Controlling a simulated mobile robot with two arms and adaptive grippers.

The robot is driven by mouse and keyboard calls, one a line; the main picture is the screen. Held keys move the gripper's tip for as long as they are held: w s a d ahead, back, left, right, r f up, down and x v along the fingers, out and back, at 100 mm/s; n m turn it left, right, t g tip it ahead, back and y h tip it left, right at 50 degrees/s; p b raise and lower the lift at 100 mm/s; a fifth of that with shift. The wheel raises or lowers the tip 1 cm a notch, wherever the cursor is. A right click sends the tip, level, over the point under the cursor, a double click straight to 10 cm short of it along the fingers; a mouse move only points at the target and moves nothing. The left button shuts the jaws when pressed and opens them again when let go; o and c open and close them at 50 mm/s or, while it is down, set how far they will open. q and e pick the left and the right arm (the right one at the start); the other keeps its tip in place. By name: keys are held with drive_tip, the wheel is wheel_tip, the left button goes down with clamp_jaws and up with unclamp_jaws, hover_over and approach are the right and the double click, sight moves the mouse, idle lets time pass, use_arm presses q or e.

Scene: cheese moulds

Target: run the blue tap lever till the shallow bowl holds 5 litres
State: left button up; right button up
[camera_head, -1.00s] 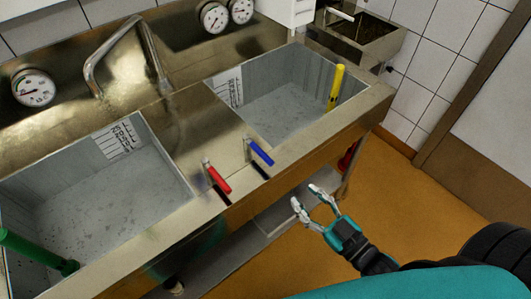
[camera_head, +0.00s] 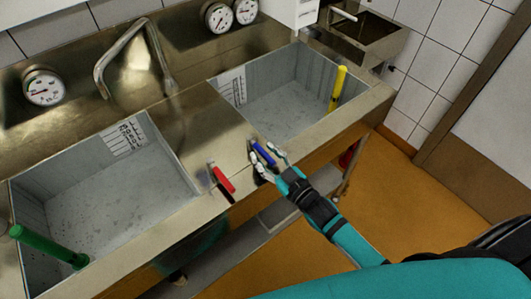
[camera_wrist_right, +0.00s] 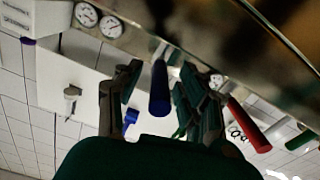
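The blue tap lever (camera_head: 264,151) sits on the front ledge of the steel sink unit, between the two basins. My right gripper (camera_head: 269,158) is open at this lever. In the right wrist view the blue lever (camera_wrist_right: 159,90) shows between the spread fingers of the gripper (camera_wrist_right: 160,78), with gaps on both sides. The left basin (camera_head: 175,192) and the right basin (camera_head: 222,78) have scale marks on their walls. I cannot tell which is the shallow bowl, and no water is clearly visible in either. My left gripper is out of view.
A red lever (camera_head: 223,180) stands just left of the blue one, and shows in the wrist view (camera_wrist_right: 248,126). A green pipe (camera_head: 48,246) and a yellow pipe (camera_head: 337,88) stand in the basins. A bent spout (camera_head: 128,42) and dials (camera_head: 43,87) are behind.

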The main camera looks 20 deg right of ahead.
clamp_jaws()
idle(0.3)
idle(0.3)
